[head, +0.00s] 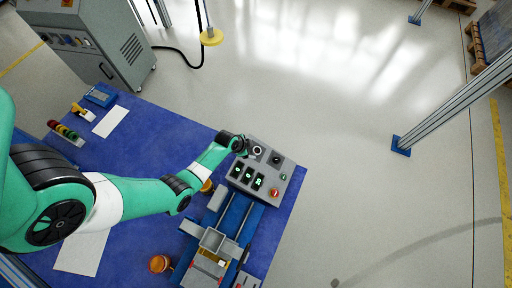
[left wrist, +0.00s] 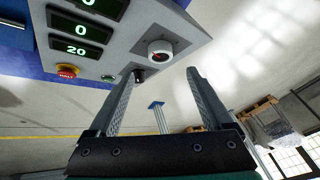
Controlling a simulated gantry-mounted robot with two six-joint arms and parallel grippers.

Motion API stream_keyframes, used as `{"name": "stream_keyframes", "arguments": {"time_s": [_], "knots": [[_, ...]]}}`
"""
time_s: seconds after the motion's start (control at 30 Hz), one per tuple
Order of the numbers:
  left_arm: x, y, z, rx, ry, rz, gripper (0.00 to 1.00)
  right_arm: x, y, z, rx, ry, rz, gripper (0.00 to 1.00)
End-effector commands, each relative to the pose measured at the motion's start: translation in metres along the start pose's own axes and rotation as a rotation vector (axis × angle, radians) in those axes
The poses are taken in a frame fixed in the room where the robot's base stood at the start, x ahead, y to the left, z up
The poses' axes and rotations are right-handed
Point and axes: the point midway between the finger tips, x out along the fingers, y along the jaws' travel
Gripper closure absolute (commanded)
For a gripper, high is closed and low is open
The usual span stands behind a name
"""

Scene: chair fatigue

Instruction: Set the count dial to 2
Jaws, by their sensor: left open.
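The grey control box (head: 268,172) stands on the blue table, with a white-ringed dial (head: 257,150) on its top face near the back. In the left wrist view this round dial (left wrist: 160,52) shows a white rim, a dark centre and a small red mark; its numbers are too small to read. A smaller black knob (head: 276,159) sits beside it. My left gripper (head: 244,149) is right by the dial. In the left wrist view its fingers (left wrist: 164,74) are spread, with the dial just beyond the gap between their tips, and nothing is held. My right gripper is not in view.
The box has green displays (head: 248,176), two reading 0 and 20 in the wrist view, a red stop button (head: 274,192) and a green button (head: 283,177). A blue rail fixture (head: 236,217) lies in front. Orange pieces (head: 160,264) stand on the table.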

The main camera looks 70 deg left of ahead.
Motion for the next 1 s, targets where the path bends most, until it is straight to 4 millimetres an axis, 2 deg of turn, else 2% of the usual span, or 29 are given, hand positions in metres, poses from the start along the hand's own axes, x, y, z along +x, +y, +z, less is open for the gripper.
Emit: {"name": "stream_keyframes", "arguments": {"time_s": [0.03,0.1,0.33,0.5,0.77,0.87,1.0], "knots": [[0.021,0.002,0.004,0.001,0.001,-0.001,0.16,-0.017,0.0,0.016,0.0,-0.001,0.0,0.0],[0.036,0.003,0.004,0.001,0.001,-0.001,0.16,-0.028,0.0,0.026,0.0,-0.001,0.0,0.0],[0.071,0.002,0.003,0.001,0.0,0.0,0.16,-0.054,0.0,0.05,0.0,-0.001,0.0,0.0],[0.082,0.0,0.001,0.001,0.001,-0.001,0.16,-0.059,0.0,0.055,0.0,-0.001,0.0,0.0],[0.081,0.0,0.0,0.001,0.0,-0.001,0.16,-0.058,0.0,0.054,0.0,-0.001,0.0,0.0],[0.081,0.0,0.0,0.001,0.0,-0.001,0.3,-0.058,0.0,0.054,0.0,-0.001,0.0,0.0],[0.081,0.0,0.0,0.001,0.0,-0.001,0.56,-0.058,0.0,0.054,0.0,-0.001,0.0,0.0]]}}
